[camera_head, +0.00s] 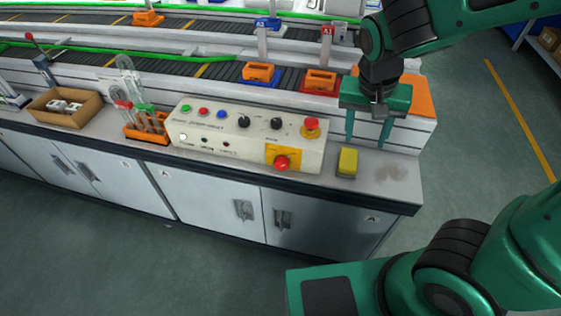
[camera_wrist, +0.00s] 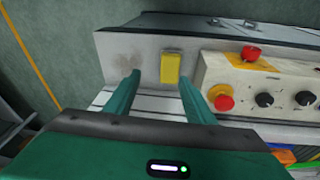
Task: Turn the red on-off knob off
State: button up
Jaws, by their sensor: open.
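A cream control panel (camera_head: 225,146) stands on the counter. A red knob on a yellow plate (camera_head: 282,162) is low on its front right. A second red knob on a round yellow base (camera_head: 311,124) is at its top right corner. I cannot tell which is the on-off knob. Both also show in the wrist view, the front one (camera_wrist: 251,53) and the corner one (camera_wrist: 224,102). My gripper (camera_head: 368,135) is open and empty, pointing down to the right of the panel, apart from both knobs. Its fingers also show in the wrist view (camera_wrist: 160,78).
A yellow block (camera_head: 347,162) lies on the counter right of the panel; it shows between my fingertips in the wrist view (camera_wrist: 170,68). A tube rack (camera_head: 146,128) and a cardboard box (camera_head: 66,107) stand left. A conveyor (camera_head: 200,68) runs behind.

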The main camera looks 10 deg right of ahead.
jog(key=w+a+f+t, duration=0.1)
jog(key=w+a+f, duration=0.1)
jog(key=a, duration=0.8)
jog(key=n+t, duration=0.1)
jog(key=t, duration=0.1)
send_near(280, 164)
jog(key=x, duration=0.9)
jog(key=shift+d, duration=0.15)
jog(key=shift+n, duration=0.3)
jog(key=c, duration=1.1)
